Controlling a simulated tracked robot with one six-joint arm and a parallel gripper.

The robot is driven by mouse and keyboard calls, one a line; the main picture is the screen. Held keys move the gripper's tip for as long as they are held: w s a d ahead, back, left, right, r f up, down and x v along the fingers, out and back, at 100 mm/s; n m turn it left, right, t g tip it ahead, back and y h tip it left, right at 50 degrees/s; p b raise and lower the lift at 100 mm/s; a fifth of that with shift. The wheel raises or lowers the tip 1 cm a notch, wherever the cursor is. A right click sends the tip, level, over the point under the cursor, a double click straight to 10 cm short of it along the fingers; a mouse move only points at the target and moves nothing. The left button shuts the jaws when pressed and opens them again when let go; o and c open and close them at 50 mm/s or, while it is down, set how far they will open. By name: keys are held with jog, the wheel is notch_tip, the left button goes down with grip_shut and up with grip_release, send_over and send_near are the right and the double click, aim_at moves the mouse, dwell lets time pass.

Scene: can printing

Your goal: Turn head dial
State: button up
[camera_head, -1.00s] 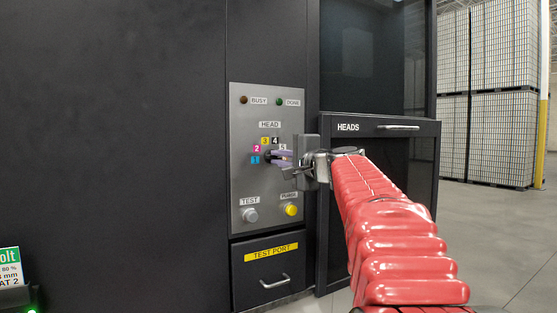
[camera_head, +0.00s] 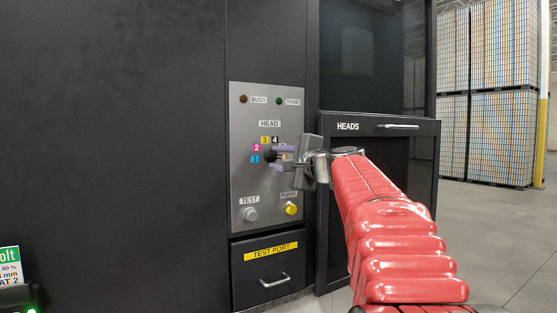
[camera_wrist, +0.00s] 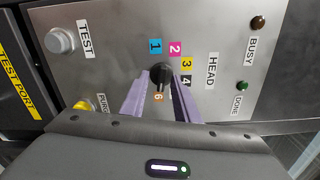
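The black head dial (camera_head: 271,156) sits on the grey panel, among coloured number labels. In the wrist view the dial (camera_wrist: 161,73) has a raised bar toward the orange 6, which shows between my fingers. My gripper (camera_head: 279,157) is at the dial from the right. Its two purple fingers are spread, one on each side of the dial; in the wrist view the gripper (camera_wrist: 161,80) shows narrow gaps beside the bar. Whether a fingertip touches the dial's rim cannot be told. The label 5 is hidden in the wrist view.
The TEST button (camera_head: 250,214) and yellow PURGE button (camera_head: 291,208) are below the dial. BUSY (camera_head: 243,99) and DONE (camera_head: 279,101) lamps above look dark. A TEST PORT drawer (camera_head: 270,275) is below, and a HEADS drawer (camera_head: 385,127) is to the right.

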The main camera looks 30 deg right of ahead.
jog(key=shift+s, duration=0.15)
jog(key=shift+s+r, duration=0.15)
jog(key=shift+s, duration=0.4)
jog(key=s, duration=1.2)
jog(key=shift+s+a, duration=0.2)
jog(key=shift+a, duration=0.2)
jog(key=shift+f, duration=0.2)
